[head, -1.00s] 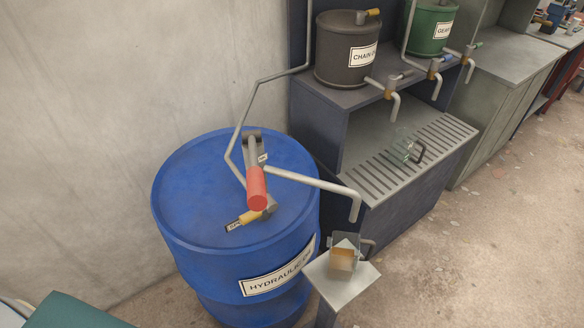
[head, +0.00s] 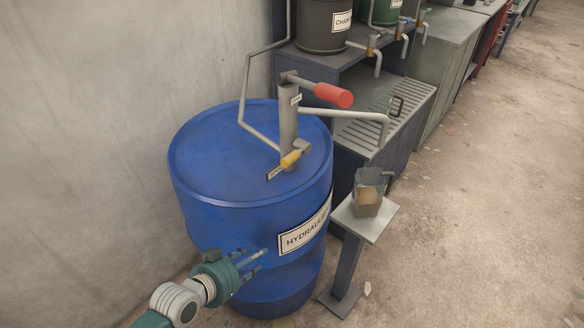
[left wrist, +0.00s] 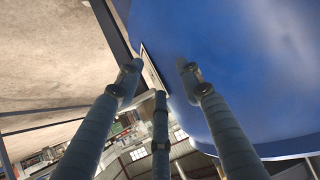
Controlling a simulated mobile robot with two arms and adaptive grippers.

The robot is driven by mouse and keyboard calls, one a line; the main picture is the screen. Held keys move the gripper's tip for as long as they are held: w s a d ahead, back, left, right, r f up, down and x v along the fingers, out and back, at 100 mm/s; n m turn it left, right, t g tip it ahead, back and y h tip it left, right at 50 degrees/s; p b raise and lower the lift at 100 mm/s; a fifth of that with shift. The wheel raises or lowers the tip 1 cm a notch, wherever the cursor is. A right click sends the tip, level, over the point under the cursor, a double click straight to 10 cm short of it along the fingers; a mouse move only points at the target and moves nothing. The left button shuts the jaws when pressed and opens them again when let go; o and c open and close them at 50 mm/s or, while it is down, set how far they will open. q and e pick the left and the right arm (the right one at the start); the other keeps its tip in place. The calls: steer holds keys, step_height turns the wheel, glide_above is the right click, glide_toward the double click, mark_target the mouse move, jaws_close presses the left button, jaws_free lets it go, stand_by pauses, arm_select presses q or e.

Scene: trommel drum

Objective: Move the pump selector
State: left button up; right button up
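The hand pump (head: 288,120) stands upright on top of the blue hydraulic oil drum (head: 205,165). The red pump grip (head: 333,95) sticks out to the right from the pump's top. My left gripper (head: 262,258) is in front of the drum's side, well below the lid and the selector. Its fingers are spread and empty. In the left wrist view, the gripper (left wrist: 159,78) has the blue drum wall (left wrist: 240,60) close by. My right gripper is out of view.
A bent spout (head: 350,114) reaches right from the pump. A grated bench (head: 410,100) is behind. A pipe (head: 245,90) runs along the wall side.

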arm_select(q)
steer(key=d+r+m+t+h+b, duration=0.1)
steer(key=d+r+h, duration=0.15)
steer(key=r, duration=0.35)
steer(key=d+r+m+h+b, duration=0.1)
steer(key=d+r+m, duration=0.15)
steer(key=r, duration=0.35)
steer(key=t+h, duration=0.2)
steer(key=t, duration=0.2)
glide_toward(291, 156)
steer(key=shift+w+a+f+p, duration=0.15)
steer(key=shift+f+p, duration=0.15)
steer(key=shift+f, duration=0.3)
steer(key=p+x, duration=0.1)
steer(key=x, duration=0.8)
steer(key=shift+w, duration=0.1)
steer(key=shift+w+d+f, duration=0.1)
steer(key=shift+w+d, duration=0.35)
steer(key=shift+d, duration=0.05)
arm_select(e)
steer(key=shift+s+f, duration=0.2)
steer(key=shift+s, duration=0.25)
arm_select(q)
jaws_close()
